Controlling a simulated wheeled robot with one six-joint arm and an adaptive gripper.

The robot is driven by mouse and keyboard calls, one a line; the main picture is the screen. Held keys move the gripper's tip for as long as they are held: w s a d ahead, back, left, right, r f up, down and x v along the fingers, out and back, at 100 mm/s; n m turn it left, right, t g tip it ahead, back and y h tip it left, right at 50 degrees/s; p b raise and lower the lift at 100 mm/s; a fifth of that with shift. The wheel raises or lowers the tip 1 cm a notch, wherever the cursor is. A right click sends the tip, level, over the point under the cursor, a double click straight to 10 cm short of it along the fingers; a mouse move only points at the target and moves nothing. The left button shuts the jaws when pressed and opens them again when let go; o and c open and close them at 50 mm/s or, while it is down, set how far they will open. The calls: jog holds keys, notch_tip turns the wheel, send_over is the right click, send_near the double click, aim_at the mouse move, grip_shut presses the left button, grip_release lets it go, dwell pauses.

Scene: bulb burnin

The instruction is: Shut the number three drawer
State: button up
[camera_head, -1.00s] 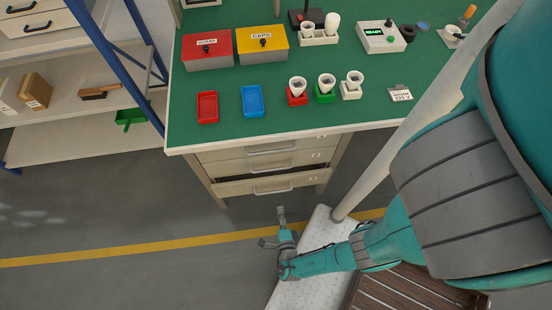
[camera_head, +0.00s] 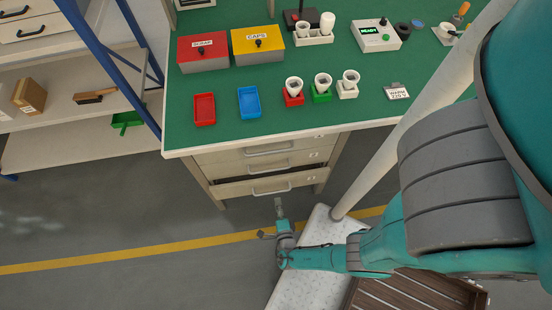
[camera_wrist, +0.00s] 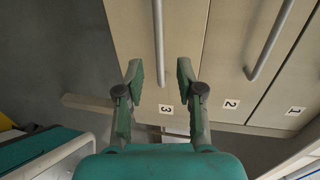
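The number three drawer (camera_head: 235,190) is the lowest in the drawer unit under the green bench. In the head view it stands pulled out, with a dark gap above its front. In the wrist view its front (camera_wrist: 185,20) bears a "3" label, and its bar handle (camera_wrist: 158,45) runs between my fingers. My gripper (camera_wrist: 159,72) is open, its two fingers apart on either side of the handle's line. I cannot tell whether they touch the drawer. In the head view my gripper (camera_head: 279,203) is just in front of the drawer, below its handle (camera_head: 271,190).
Drawers two (camera_head: 225,170) and one (camera_head: 225,156) look shut above. The bench top (camera_head: 200,140) holds red and yellow boxes, trays and bulb cups. A blue-framed shelf (camera_head: 110,60) stands at left. Open floor with a yellow line (camera_head: 120,257) lies in front.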

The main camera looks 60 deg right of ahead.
aim_at(276, 192)
jog(key=shift+x, duration=3.4)
grip_shut()
